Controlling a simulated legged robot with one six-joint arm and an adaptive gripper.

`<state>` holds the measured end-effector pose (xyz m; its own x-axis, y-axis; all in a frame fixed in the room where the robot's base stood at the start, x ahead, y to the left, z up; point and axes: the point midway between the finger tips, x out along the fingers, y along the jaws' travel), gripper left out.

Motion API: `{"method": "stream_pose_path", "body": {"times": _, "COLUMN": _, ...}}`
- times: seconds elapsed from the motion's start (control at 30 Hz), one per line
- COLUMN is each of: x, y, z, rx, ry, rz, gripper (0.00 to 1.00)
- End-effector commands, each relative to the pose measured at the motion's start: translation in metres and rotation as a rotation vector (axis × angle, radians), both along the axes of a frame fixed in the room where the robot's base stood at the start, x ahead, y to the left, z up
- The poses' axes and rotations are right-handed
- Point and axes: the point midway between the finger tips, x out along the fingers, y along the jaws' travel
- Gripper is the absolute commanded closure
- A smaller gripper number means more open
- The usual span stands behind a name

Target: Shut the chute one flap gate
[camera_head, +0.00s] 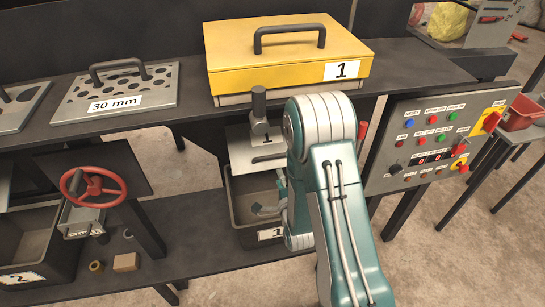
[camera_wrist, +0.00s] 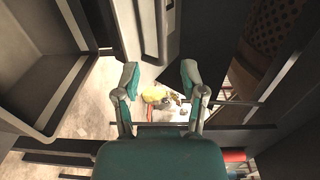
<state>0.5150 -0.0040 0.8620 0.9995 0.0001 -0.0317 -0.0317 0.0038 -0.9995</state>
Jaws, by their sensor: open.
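The chute one flap gate (camera_head: 245,152) is a grey metal plate marked 1, below the shelf edge and above the front bin marked 1 (camera_head: 239,215). An upright dark grey handle (camera_head: 258,103) stands at its top. My arm hides its right part, so I cannot tell how far the flap is swung. My gripper (camera_head: 272,197) is below the plate, over the bin's opening, partly hidden by my arm. In the wrist view, the two fingers of my gripper (camera_wrist: 160,72) are spread with nothing between them. A pale metal piece (camera_wrist: 155,25) lies beyond the fingertips; I cannot tell whether it is the flap.
A yellow lidded box marked 1 (camera_head: 285,65) sits above. A control panel (camera_head: 438,140) stands close to the right of my arm. A red handwheel (camera_head: 93,186) and bin 2 (camera_head: 22,278) are at left. A dark post (camera_head: 145,230) stands between the bins.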

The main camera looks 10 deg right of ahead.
Motion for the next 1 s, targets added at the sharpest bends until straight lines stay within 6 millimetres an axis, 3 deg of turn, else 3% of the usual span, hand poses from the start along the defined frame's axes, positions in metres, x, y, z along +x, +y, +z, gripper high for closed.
{"method": "stream_pose_path", "body": {"times": 0.5, "x": 0.087, "y": 0.0, "z": -0.002, "rx": -0.004, "ry": -0.002, "rz": 0.0, "gripper": 0.46}}
{"method": "stream_pose_path", "body": {"times": 0.7, "x": 0.1, "y": 0.0, "z": -0.003, "rx": -0.004, "ry": 0.0, "rz": 0.0, "gripper": 0.46}}
{"method": "stream_pose_path", "body": {"times": 0.93, "x": 0.1, "y": 0.0, "z": -0.003, "rx": -0.004, "ry": 0.0, "rz": 0.0, "gripper": 0.46}}
{"method": "stream_pose_path", "body": {"times": 0.97, "x": 0.1, "y": 0.0, "z": -0.003, "rx": -0.004, "ry": 0.0, "rz": 0.0, "gripper": 0.55}}
{"method": "stream_pose_path", "body": {"times": 1.0, "x": 0.1, "y": 0.0, "z": -0.003, "rx": -0.004, "ry": 0.0, "rz": 0.0, "gripper": 0.73}}
